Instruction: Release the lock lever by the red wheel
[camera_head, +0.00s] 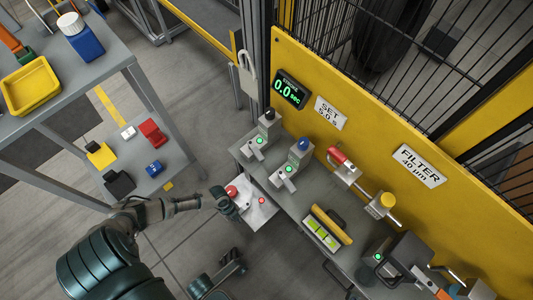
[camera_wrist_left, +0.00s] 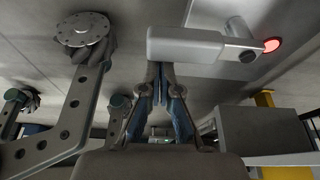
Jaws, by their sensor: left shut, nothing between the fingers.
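The station with the red wheel (camera_head: 231,190) stands at the near left end of the grey bench, with a pale plate and a lit red lamp (camera_head: 262,200). My left gripper (camera_head: 238,207) is right at this station, beside the red wheel, and partly covers it. In the left wrist view its fingers (camera_wrist_left: 160,100) are shut with nothing between them. A grey bar-shaped lever (camera_wrist_left: 188,45) lies across the view just beyond the fingertips, near the glowing red lamp (camera_wrist_left: 272,44). I cannot tell whether the fingers touch it. My right gripper cannot be made out clearly.
Stations with a black knob (camera_head: 269,114) and a blue knob (camera_head: 303,145) show green lamps behind. A yellow-handled block (camera_head: 328,226) and a red-and-yellow filter fitting (camera_head: 350,172) are to the right. The yellow wall (camera_head: 370,200) bounds the bench. A shelf (camera_head: 90,75) stands left.

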